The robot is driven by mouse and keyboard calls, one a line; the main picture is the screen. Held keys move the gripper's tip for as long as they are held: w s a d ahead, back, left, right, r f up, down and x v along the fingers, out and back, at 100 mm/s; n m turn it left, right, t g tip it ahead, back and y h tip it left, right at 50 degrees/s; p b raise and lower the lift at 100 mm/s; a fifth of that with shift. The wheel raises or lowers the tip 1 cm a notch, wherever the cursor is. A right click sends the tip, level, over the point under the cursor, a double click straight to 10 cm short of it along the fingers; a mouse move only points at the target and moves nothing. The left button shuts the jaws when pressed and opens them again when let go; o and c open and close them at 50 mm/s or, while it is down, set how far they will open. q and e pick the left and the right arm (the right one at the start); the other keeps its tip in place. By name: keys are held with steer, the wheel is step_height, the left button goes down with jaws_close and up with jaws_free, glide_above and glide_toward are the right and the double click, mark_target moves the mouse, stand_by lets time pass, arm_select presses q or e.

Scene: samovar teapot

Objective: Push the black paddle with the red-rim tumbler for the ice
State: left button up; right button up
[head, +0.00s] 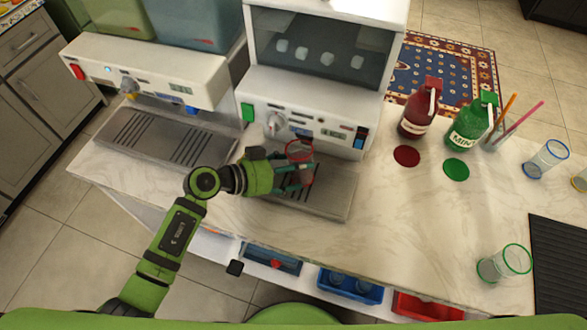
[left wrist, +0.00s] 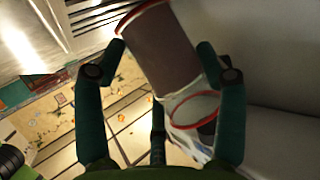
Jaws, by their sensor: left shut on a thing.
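The red-rim tumbler (head: 299,151) stands about upright over the right machine's drip tray, its rim up. My left gripper (head: 303,177) is shut around its body. In the left wrist view, the tumbler (left wrist: 165,50) lies between the two fingertips (left wrist: 163,48). Its lower part looks dark reddish and its upper part clear. The ice machine (head: 320,110), with pale cubes behind its window, stands just behind the tumbler. The black paddle is not clear in the head view. A dark piece beside the rim in the left wrist view may be it; contact cannot be told. My right gripper is not in view.
A second machine (head: 150,65) with its drip tray (head: 165,135) stands at the left. A red bottle (head: 418,112), a green bottle (head: 471,123) and straws stand to the right. A green-rim tumbler (head: 505,263) is near the black mat (head: 560,265).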

arm_select(q)
steer(key=shift+w, duration=0.15)
steer(key=shift+w+d, duration=0.3)
steer(key=shift+w, duration=0.5)
steer(key=shift+s+a+r+p, duration=0.1)
steer(key=shift+s+a+p, duration=0.1)
steer(key=shift+s+p, duration=0.4)
steer(key=shift+s+a+r+p, duration=0.1)
steer(key=shift+s+a+p, duration=0.1)
steer(key=shift+s+p, duration=0.4)
steer(key=shift+s+a+f+p, duration=0.1)
steer(key=shift+s+a+p, duration=0.2)
steer(key=shift+s+p, duration=0.55)
steer(key=shift+s+a+f, duration=0.1)
steer(key=shift+s, duration=0.25)
